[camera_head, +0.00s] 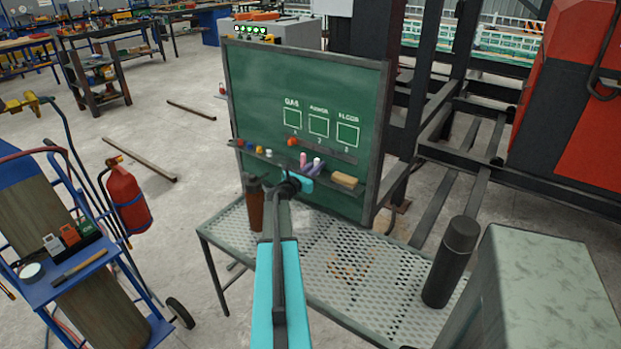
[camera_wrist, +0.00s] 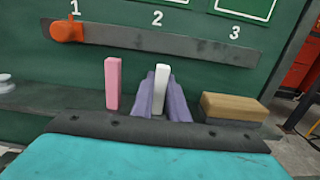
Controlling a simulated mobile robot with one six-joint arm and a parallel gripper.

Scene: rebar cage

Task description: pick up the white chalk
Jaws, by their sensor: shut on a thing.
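The white chalk (camera_wrist: 160,88) stands upright between the two purple fingers of my gripper (camera_wrist: 161,92), which are shut on it. Its top shows above the fingers; its lower end is hidden. In the head view the white chalk (camera_head: 317,160) and my gripper (camera_head: 312,168) are at the tray of the green chalkboard (camera_head: 270,95). I cannot tell whether the chalk still touches the tray. A pink chalk (camera_wrist: 112,84) stands upright just left of my fingers, apart from them.
A wooden block eraser (camera_wrist: 232,107) lies on the tray right of my gripper. A grey rail with an orange slider (camera_wrist: 67,30) is above. A brown bottle (camera_head: 255,205) and a dark flask (camera_head: 452,262) stand on the perforated table (camera_head: 350,265).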

